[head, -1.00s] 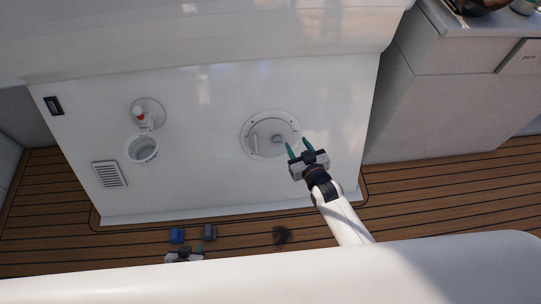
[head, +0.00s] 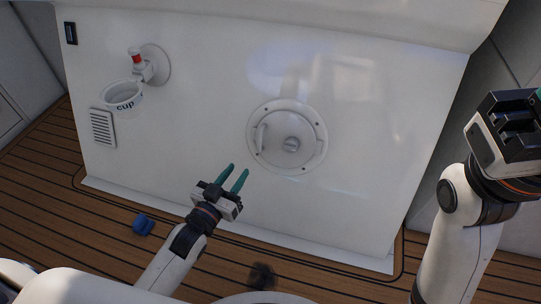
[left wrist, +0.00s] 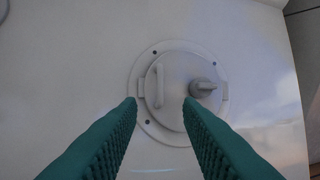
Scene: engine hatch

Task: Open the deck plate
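The deck plate (head: 272,160) is a round white hatch in the white panel, with screws round its rim. Its lid sits flat in the ring. A bar handle (head: 261,138) is on the lid's left and a round knob (head: 291,144) on its right. My left gripper (head: 239,174) is open and empty, below and left of the plate, apart from it. In the left wrist view the plate (left wrist: 155,120) is ahead of the two spread teal fingers, with the handle (left wrist: 160,86) and knob (left wrist: 204,88) visible. My right gripper (head: 515,120) is at the right edge, fingertips mostly cut off.
A white cup holder (head: 122,95) and a red-tipped fitting (head: 137,57) stick out from the panel at left. A vent (head: 102,128) is beside them. A blue block (head: 143,224) and a dark fuzzy thing (head: 262,275) lie on the planked floor (head: 70,235). The panel round the plate is clear.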

